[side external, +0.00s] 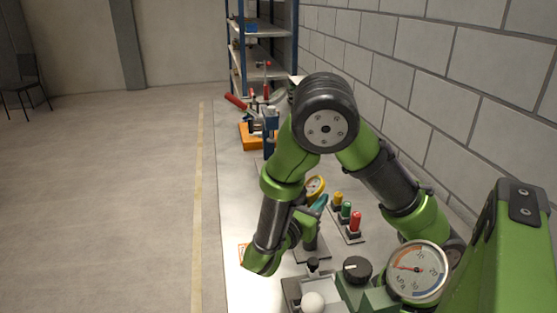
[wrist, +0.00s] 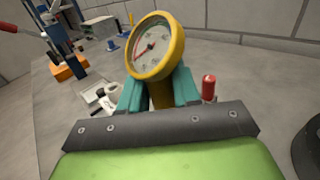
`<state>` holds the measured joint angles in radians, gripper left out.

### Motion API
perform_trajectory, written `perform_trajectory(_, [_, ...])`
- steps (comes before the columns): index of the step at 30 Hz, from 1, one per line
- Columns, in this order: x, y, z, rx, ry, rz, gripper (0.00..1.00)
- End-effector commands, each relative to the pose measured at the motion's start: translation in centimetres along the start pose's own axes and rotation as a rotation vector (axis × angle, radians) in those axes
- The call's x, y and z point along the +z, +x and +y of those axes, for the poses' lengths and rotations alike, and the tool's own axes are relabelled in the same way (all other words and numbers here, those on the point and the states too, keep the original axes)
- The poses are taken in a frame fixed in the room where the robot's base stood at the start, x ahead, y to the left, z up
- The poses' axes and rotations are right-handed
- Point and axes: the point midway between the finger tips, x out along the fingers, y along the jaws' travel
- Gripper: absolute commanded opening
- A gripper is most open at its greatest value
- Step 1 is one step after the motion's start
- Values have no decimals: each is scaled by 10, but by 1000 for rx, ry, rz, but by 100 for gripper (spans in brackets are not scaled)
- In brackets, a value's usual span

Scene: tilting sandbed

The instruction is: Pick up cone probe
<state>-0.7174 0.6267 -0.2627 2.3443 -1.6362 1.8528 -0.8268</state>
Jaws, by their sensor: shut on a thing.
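The cone probe shows as a yellow-rimmed dial (wrist: 156,46) with a white face and red needle, on a yellow stem. It also shows in the side view (side external: 315,185), partly hidden behind my arm. My gripper (wrist: 159,92) has its teal fingers closed on either side of the yellow stem, just below the dial. In the side view, my gripper (side external: 319,203) is beside the dial, over the bench. The probe's lower end is hidden, so I cannot tell whether it touches anything below.
Yellow, green and red push buttons (side external: 347,212) stand right of the gripper. A black knob (side external: 357,268), a large gauge (side external: 417,270) and a white ball (side external: 312,302) are at the near end. An orange-based device (side external: 250,136) stands at the far end. A block wall runs along the right.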

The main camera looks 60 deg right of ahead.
Motion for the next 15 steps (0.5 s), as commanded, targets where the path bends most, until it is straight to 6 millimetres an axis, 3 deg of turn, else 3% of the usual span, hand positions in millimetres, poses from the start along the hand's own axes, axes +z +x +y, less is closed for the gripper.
perform_trajectory(8, [16, -1, 0, 1, 6, 2, 10])
perform_trajectory(15, [47, -1, 0, 2, 6, 3, 10])
